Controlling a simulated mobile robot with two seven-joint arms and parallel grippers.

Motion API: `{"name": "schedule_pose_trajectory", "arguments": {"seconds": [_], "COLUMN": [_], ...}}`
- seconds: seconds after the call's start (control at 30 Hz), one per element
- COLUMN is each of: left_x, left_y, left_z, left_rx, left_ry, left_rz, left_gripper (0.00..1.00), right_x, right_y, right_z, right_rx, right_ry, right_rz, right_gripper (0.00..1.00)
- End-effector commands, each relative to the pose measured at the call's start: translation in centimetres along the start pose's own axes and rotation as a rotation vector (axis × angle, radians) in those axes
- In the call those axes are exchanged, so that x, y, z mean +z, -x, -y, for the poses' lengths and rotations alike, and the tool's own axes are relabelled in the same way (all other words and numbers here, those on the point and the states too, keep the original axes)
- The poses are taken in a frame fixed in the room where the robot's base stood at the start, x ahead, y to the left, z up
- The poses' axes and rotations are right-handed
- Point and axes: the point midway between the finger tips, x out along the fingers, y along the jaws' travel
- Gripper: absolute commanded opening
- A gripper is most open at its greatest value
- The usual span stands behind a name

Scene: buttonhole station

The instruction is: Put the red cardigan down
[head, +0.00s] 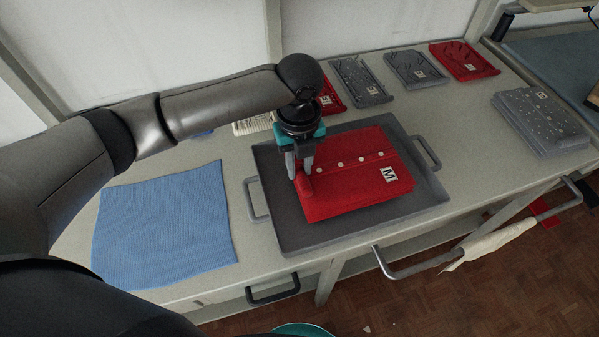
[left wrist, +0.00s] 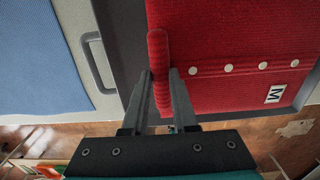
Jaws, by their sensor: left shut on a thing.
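The red cardigan (head: 352,179) is folded, with white buttons and a label marked M. It lies in or just over the grey tray (head: 290,237); I cannot tell whether it rests fully on the tray floor. My left gripper (head: 303,172) is above the cardigan's left edge, pointing down. In the left wrist view the left gripper (left wrist: 160,97) is shut on a raised red fold at the edge of the cardigan (left wrist: 230,60). My right gripper is not in view.
A blue cloth (head: 165,228) lies on the table left of the tray. A grey stack (head: 540,120) is at the right. Handles (head: 385,262) stick out from the table's front.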

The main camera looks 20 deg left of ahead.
Motion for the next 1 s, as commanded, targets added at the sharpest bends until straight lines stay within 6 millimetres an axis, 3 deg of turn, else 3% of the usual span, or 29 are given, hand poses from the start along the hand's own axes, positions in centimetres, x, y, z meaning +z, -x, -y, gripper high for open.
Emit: {"name": "schedule_pose_trajectory", "arguments": {"seconds": [0.13, 0.5, 0.53, 0.6, 0.8, 1.0], "left_x": [-0.1, 0.0, 0.0, 0.0, 0.0, 0.0], "left_y": [-2.3, -2.7, -2.8, -2.7, -2.7, -2.7], "left_z": [0.1, 0.1, 0.0, 0.0, 0.0, 0.0], "left_rx": [-0.001, -0.002, 0.0, 0.0, 0.0, 0.0], "left_ry": [0.0, 0.0, 0.0, 0.0, 0.0, 0.0], "left_rz": [-0.002, 0.0, 0.0, 0.0, -0.001, 0.0], "left_gripper": [0.0, 0.0, 0.29, 0.36, 0.56, 0.56], "right_x": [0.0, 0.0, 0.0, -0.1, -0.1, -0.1], "right_y": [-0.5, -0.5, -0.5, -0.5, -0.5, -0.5], "right_z": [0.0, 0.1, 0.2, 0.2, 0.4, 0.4], "right_rx": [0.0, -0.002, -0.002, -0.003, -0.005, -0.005], "right_ry": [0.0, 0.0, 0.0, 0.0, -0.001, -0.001], "right_rz": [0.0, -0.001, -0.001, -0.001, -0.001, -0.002], "right_gripper": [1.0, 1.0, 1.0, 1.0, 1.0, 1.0]}}
